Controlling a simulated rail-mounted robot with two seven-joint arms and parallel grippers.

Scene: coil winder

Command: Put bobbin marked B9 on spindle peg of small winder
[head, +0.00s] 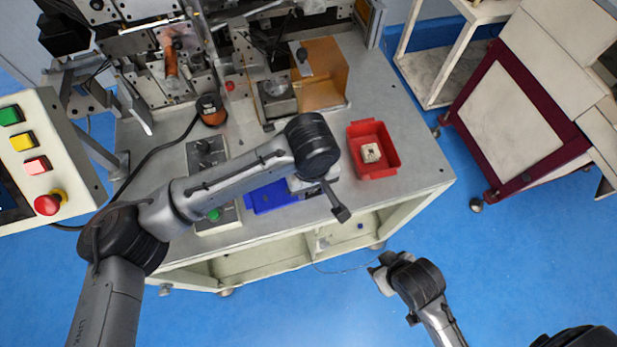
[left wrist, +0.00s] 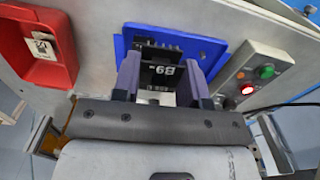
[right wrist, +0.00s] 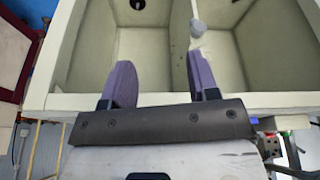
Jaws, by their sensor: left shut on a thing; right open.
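A black bobbin marked B9 (left wrist: 163,72) is between the fingers of my left gripper (left wrist: 160,82), which is shut on it. In the left wrist view the bobbin shows against the blue tray (left wrist: 206,48); whether it still touches the tray I cannot tell. In the head view my left gripper (head: 318,188) is at the right end of the blue tray (head: 262,200), and the arm hides part of it. My right gripper (right wrist: 162,88) is open and empty, in front of the bench's lower shelves. I cannot make out the spindle peg clearly.
A red bin (head: 389,166) with a pale marked block (head: 371,153) stands right of the blue tray. Machine parts and an orange guard (head: 325,75) fill the back of the bench. A control panel (head: 45,155) with buttons is at left.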

